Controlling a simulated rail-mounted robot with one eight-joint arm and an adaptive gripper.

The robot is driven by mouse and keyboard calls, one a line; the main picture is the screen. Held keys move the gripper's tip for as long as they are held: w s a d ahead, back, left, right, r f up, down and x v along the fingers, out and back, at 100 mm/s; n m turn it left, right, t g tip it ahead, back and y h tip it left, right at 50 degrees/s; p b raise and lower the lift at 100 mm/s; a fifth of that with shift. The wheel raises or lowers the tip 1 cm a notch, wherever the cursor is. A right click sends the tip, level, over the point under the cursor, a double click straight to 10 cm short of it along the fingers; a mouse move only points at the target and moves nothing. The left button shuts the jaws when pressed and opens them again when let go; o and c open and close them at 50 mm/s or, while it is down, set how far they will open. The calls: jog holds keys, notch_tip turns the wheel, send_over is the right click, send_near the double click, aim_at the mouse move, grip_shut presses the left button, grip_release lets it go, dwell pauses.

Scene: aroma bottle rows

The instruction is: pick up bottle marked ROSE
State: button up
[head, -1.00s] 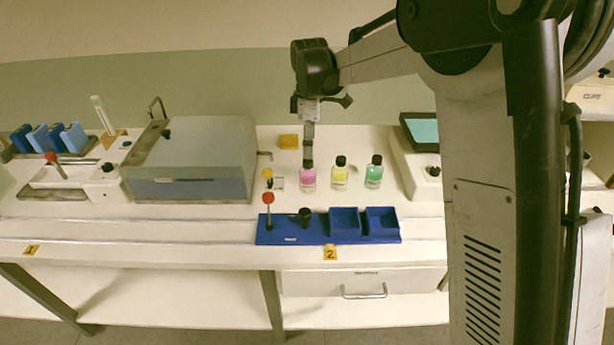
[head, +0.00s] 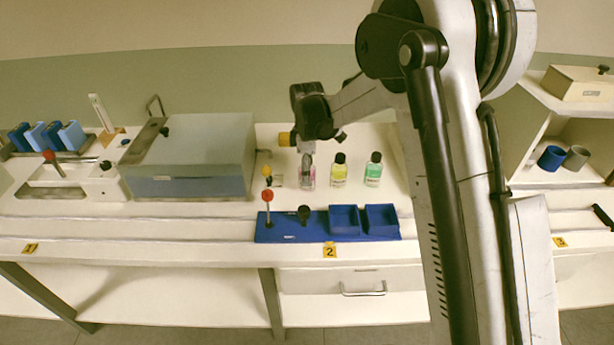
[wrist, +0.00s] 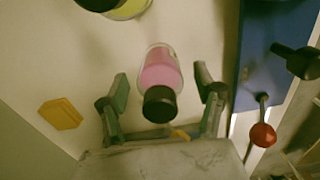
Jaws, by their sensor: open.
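A bottle of pink liquid with a black cap (wrist: 160,75) lies between the two open fingers of my gripper (wrist: 162,92) in the wrist view, apart from both. In the head view my gripper (head: 306,160) is at this pink bottle (head: 308,178) and partly hides it. A yellow bottle (head: 339,172) and a green bottle (head: 373,172) stand in a row to its right, both black-capped. No label can be read, so I cannot tell which is marked ROSE. The yellow bottle also shows at the top of the wrist view (wrist: 125,8).
A blue tray (head: 280,236) with a red-topped stick (head: 267,196), a black knob and two blue bins stands in front of the bottles. A large grey-lidded box (head: 190,165) stands to the left. A yellow block (wrist: 60,113) lies left of my gripper in the wrist view.

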jog(key=c, duration=1.4)
